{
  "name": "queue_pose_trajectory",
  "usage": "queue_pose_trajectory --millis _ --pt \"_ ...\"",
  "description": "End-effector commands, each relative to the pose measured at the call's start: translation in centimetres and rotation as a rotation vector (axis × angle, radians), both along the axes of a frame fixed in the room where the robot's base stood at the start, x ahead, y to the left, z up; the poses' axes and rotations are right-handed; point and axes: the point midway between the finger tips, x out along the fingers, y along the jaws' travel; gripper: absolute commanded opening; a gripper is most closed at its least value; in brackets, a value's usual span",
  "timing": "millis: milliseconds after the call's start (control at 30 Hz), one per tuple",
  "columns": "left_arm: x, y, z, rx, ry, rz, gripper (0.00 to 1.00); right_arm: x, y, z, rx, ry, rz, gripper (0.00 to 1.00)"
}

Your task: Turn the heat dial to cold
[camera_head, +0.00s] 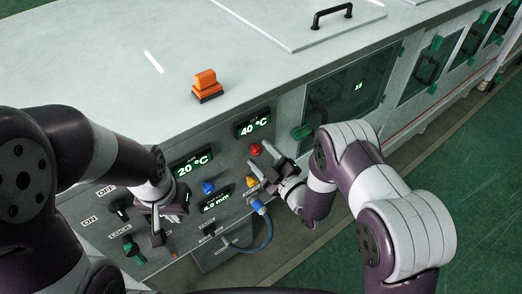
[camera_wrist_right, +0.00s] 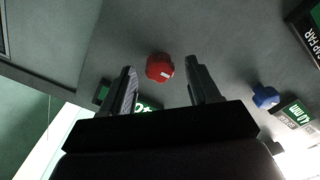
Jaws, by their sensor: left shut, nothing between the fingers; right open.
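The panel has a red dial (camera_head: 255,150) just below a display reading 40 °C (camera_head: 253,125); I take it as the heat dial. My right gripper (camera_head: 263,174) is open beside it. In the right wrist view the red dial (camera_wrist_right: 159,67) with a small white mark lies ahead between the open fingers (camera_wrist_right: 166,84), apart from them as far as I can tell. My left gripper (camera_head: 163,238) is shut and empty at the panel's lower left, near a black switch (camera_head: 120,205). Any cold marking is too small to read.
A blue dial (camera_head: 208,188) sits below a 20 °C display (camera_head: 192,164), with a mm display (camera_head: 216,200) and yellow knob (camera_head: 251,182) nearby. A blue cable (camera_head: 266,232) hangs below my right gripper.

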Motion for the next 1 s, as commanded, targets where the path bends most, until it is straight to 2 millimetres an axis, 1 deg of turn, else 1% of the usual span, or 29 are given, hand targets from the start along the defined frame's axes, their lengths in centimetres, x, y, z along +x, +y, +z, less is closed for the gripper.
queue_pose_trajectory --millis 100,367,400,467,500,533,800,1000 --pt "-0.01 0.0 0.27 0.0 0.0 0.0 0.0 0.73 0.56 0.04 0.001 0.001 0.0 0.61" --pt "-0.02 0.0 0.22 0.0 0.0 0.0 0.0 0.86 0.62 -0.08 0.001 0.002 -0.001 0.61" --pt "-0.01 0.0 0.22 0.0 0.0 0.0 0.0 0.86 0.62 -0.06 0.001 0.002 -0.001 0.48" --pt "-0.01 0.0 0.22 0.0 0.0 0.0 0.0 0.85 0.61 -0.06 0.001 0.002 -0.001 0.28" --pt "-0.01 0.0 0.22 0.0 0.0 0.0 0.0 0.86 0.61 -0.06 0.001 0.002 -0.001 0.15" --pt "-0.01 0.0 0.22 0.0 0.0 0.0 0.0 0.85 0.62 -0.06 0.0 0.001 -0.001 0.06" --pt "-0.01 0.0 0.1 0.0 0.0 0.0 0.0 0.84 0.64 -0.05 0.014 0.01 0.0 0.05" --pt "-0.01 0.0 -0.36 0.0 0.0 0.0 0.0 0.86 0.64 -0.11 0.08 0.055 0.001 0.05"
